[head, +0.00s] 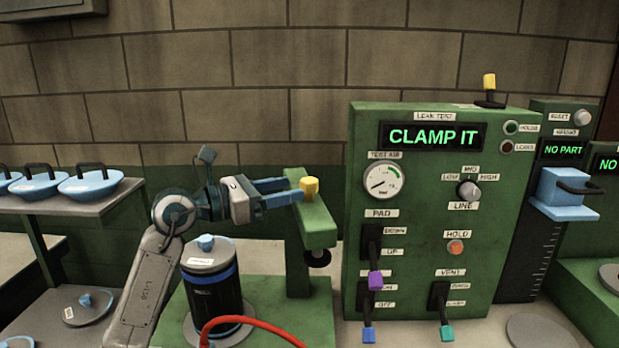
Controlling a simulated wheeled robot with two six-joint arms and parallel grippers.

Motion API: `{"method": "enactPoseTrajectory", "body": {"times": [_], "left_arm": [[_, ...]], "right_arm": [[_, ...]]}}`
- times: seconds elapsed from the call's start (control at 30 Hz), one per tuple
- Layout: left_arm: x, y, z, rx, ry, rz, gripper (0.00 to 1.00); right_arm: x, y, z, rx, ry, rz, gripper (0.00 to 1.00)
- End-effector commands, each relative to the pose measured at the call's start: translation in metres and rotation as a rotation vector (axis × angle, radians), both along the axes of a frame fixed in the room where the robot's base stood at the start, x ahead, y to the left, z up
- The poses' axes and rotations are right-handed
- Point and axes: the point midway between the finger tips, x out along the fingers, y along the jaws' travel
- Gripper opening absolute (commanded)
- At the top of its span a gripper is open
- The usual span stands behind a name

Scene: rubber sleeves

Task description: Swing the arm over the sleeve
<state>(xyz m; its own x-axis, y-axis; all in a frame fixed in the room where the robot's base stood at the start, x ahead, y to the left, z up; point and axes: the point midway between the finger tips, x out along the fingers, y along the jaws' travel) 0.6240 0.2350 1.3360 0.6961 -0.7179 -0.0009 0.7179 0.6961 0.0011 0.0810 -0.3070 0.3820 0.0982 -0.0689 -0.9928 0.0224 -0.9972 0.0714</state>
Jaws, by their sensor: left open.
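The sleeve (216,292) is a black cylinder with a blue band, standing upright on a green base (292,320). A grey lid with a blue knob (206,243) covers its top. The green swing arm (317,227) sits on a post to the right of the sleeve, not over it. A black pad (317,257) hangs under its near end. A yellow knob (310,187) stands on top of the arm. My left gripper (297,190) is open, its blue fingertips at the yellow knob; I cannot tell whether they touch it. My right gripper is out of view.
A green leak-test panel (470,220) reading CLAMP IT stands close on the right, with several levers. A red hose (255,322) curves in front of the sleeve. A shelf (85,207) with blue lidded dishes is at left.

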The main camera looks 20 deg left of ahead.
Motion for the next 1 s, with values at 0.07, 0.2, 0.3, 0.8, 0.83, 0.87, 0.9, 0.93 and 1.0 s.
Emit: {"method": "enactPoseTrajectory", "body": {"times": [0.07, 0.2, 0.3, 0.8, 0.83, 0.87, 0.9, 0.93, 1.0], "left_arm": [[0.008, -0.009, 0.004, -0.006, 0.002, -0.003, 0.52], [0.020, -0.022, 0.003, -0.005, 0.002, -0.003, 0.52], [0.028, -0.030, 0.003, -0.005, 0.002, -0.002, 0.52], [0.041, -0.042, -0.001, -0.001, 0.001, 0.000, 0.52], [0.041, -0.042, -0.001, -0.001, 0.001, 0.000, 0.52], [0.041, -0.042, -0.001, -0.001, 0.001, 0.000, 0.52], [0.041, -0.042, -0.001, -0.001, 0.001, 0.000, 0.46], [0.041, -0.042, -0.001, -0.001, 0.001, 0.000, 0.40], [0.041, -0.042, -0.001, -0.001, 0.001, 0.000, 0.26]], "right_arm": [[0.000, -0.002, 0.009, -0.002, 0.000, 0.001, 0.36], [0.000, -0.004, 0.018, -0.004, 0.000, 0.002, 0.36], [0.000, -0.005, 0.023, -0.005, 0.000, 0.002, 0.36], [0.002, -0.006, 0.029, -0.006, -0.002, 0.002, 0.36], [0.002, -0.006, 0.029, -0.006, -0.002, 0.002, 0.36], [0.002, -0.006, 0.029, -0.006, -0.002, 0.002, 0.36], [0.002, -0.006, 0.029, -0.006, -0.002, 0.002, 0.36], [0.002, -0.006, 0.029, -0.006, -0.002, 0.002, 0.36], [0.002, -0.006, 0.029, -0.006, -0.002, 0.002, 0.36]]}}
